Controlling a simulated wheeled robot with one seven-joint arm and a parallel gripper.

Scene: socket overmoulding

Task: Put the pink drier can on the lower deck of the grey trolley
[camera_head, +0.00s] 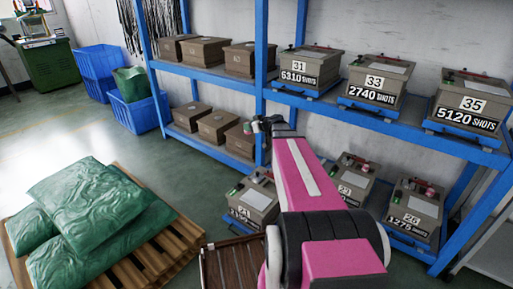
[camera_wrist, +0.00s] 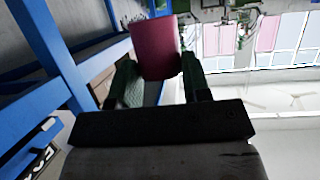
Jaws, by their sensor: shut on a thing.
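In the wrist view a dull pink can (camera_wrist: 155,46) sits between the two dark green-padded fingers of my gripper (camera_wrist: 158,72). My gripper is shut on it, and its far end sticks out past the fingertips.
The blue rack (camera_head: 210,78) holds brown boxes and numbered mould boxes (camera_head: 372,82) on two levels. Green sacks (camera_head: 85,205) lie on a wooden pallet (camera_head: 165,250) at the left. Blue bins (camera_head: 98,68) stand behind. Floor (camera_head: 60,125) between pallet and bins is clear.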

